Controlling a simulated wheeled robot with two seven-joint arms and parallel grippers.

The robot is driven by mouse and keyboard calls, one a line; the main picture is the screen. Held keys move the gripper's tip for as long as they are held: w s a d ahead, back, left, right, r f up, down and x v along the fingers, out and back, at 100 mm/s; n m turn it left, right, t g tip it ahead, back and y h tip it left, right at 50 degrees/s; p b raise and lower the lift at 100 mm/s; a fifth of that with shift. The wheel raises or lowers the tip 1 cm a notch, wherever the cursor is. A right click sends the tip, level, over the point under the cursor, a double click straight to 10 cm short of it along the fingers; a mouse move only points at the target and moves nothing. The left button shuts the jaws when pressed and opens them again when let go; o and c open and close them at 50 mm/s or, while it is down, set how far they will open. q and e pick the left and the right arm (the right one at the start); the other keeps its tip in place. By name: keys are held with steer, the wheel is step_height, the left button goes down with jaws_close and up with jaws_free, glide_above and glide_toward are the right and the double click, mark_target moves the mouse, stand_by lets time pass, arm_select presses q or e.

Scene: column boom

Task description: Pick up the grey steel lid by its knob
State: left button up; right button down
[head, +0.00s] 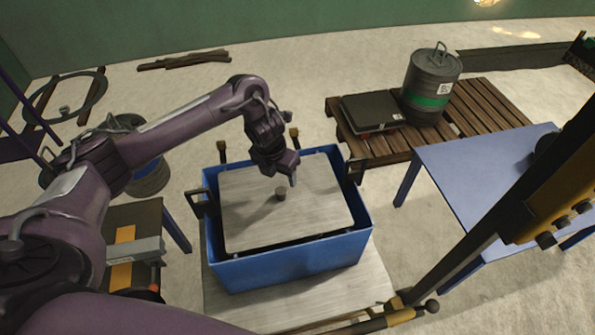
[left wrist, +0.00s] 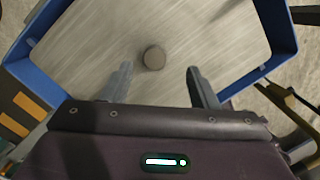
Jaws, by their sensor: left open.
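The grey steel lid (head: 318,205) lies inside the rim of a blue crate (head: 290,272), with a dark gap along its front edge. Its short dark round knob (head: 281,193) stands near the middle of the lid. My left gripper (head: 287,180) hangs over the lid close to the knob. In the left wrist view the two fingers (left wrist: 160,82) are apart, and the knob (left wrist: 154,57) shows beyond the fingertips, between their lines, with nothing held. The lid (left wrist: 205,30) fills much of that view. My right gripper is not in view.
The crate has dark brackets on its sides and stands on a pale board (head: 345,290). A blue table (head: 480,170) stands at right, with a yellow and black boom in front. Behind is a wooden pallet (head: 480,105) with a grey drum (head: 430,82) and a dark flat case (head: 371,112).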

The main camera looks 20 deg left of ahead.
mark_target(281, 189)
arm_select(q)
steer(key=shift+s+a+m, duration=0.1)
steer(key=shift+a+m, duration=0.2)
steer(key=shift+a, duration=0.15)
steer(key=f+b, duration=0.2)
steer(key=f, duration=0.1)
steer(key=shift+s+d+f, duration=0.15)
steer(key=shift+s+f, duration=0.1)
steer(key=shift+s, duration=0.1)
steer(key=shift+w+d+f, duration=0.1)
steer(key=shift+w+f, duration=0.05)
steer(key=shift+f, duration=0.45)
steer(key=shift+w+f, duration=0.15)
steer(key=shift+f, duration=0.45)
steer(key=shift+w+f, duration=0.15)
steer(key=shift+f, duration=0.5)
steer(key=shift+c, duration=0.6)
steer(key=c, duration=0.7)
steer(key=shift+c, duration=1.2)
steer(key=shift+w+r, duration=0.1)
steer(key=shift+r, duration=0.05)
jaws_close()
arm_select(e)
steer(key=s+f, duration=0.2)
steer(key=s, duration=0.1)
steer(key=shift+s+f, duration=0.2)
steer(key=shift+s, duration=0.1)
